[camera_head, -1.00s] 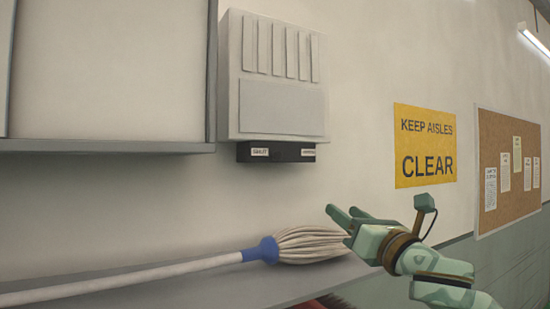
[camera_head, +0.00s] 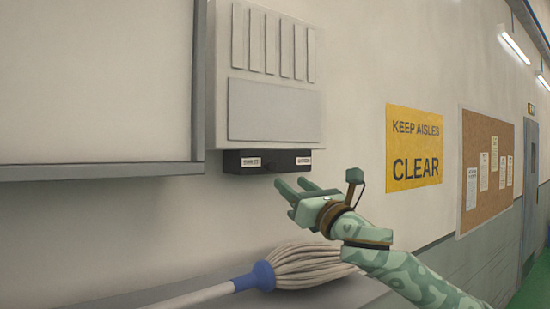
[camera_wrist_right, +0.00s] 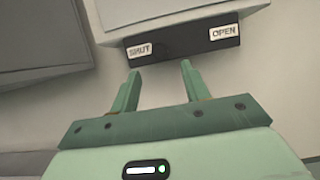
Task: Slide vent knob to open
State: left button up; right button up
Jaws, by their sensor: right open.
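The vent (camera_head: 275,109) is a pale grey wall unit with upright slats above a flat panel. Along its bottom runs a black strip (camera_head: 232,168), which the right wrist view also shows (camera_wrist_right: 193,42). The strip has a SHUT label (camera_wrist_right: 139,52) at its left end and an OPEN label (camera_wrist_right: 223,32) at its right end. A dark knob (camera_wrist_right: 166,47) shows faintly against the strip, nearer the SHUT label. My right gripper (camera_head: 292,184) is green, open and empty, just below the strip and apart from it. In the wrist view its fingers (camera_wrist_right: 160,70) point up towards the strip. My left gripper is out of view.
A mop with a blue collar (camera_head: 263,275) lies on a grey ledge (camera_head: 345,293) below my right arm. A grey-edged cabinet or panel (camera_head: 100,171) juts out at the left. A yellow sign (camera_head: 413,146) and a cork board (camera_head: 486,130) are on the wall at right.

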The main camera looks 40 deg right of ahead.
aim_at(273, 168)
jog(key=p+x, duration=0.4)
jog(key=x, duration=0.3)
jog(key=shift+w+r, duration=0.2)
jog(key=shift+r, duration=0.05)
jog(key=shift+w, duration=0.35)
grip_shut()
jog(key=d, duration=0.5)
jog(key=s+d, duration=0.1)
jog(key=d, duration=0.2)
jog(key=shift+d+f, duration=0.1)
jog(key=shift+d, duration=0.15)
jog(key=shift+a, duration=0.15)
